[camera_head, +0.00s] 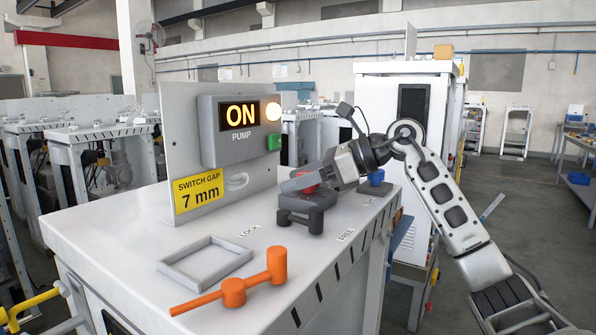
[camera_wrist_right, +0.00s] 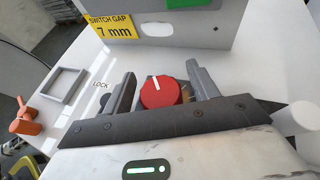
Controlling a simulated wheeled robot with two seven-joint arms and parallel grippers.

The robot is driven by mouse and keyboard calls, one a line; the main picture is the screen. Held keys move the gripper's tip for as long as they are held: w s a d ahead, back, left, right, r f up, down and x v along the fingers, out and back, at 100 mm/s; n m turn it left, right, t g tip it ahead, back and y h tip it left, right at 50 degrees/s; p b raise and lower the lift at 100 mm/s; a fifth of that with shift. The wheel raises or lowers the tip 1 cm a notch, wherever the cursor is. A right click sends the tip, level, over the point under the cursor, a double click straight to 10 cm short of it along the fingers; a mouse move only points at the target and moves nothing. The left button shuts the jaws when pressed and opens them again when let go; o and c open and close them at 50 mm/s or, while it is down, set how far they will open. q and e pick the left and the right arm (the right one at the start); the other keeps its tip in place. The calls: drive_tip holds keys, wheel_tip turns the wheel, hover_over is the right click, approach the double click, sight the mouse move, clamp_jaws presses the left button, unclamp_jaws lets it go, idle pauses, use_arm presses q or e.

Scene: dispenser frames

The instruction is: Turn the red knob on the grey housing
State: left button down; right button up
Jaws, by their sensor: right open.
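The red knob (camera_wrist_right: 159,93) is round with a white pointer mark, which points up and slightly left in the right wrist view. In the head view only a sliver of the knob (camera_head: 310,189) shows, behind my gripper. The dark grey housing (camera_head: 316,218) stands on the white machine top; my gripper hides part of it. My right gripper (camera_head: 299,182) is open at the knob. In the wrist view its fingers (camera_wrist_right: 161,82) stand on either side of the knob, with visible gaps; I cannot tell whether either touches it. My left gripper is not in view.
A grey panel bears a lit ON pump box (camera_head: 237,130) and a yellow "SWITCH GAP 7 mm" label (camera_head: 199,192). An orange handled piece (camera_head: 234,291) and a grey frame (camera_head: 205,262) lie at front left. A blue part (camera_head: 376,178) stands right of the housing.

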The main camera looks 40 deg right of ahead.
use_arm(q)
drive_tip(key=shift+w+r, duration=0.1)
use_arm(e)
drive_tip(key=shift+w+a+f, duration=0.1)
drive_tip(key=shift+w+a, duration=0.1)
drive_tip(key=shift+w, duration=0.05)
drive_tip(key=c, duration=1)
drive_tip(key=shift+d+f+m+t+h+b, duration=0.15)
drive_tip(key=shift+f+m+t+h+b, duration=0.3)
drive_tip(key=shift+b, duration=0.6)
drive_tip(key=shift+r+m+t+h+b, duration=0.15)
drive_tip(key=shift+m+t+h+b, duration=0.1)
drive_tip(key=shift+m+h+b, duration=0.35)
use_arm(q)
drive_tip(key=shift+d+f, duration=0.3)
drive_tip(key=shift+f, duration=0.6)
use_arm(e)
drive_tip(key=m+h, duration=0.2)
drive_tip(key=m+t+h, duration=0.1)
drive_tip(key=shift+w+d+r, duration=0.15)
drive_tip(key=shift+d+r, duration=0.1)
drive_tip(key=shift+r, duration=0.05)
drive_tip(key=o, duration=1)
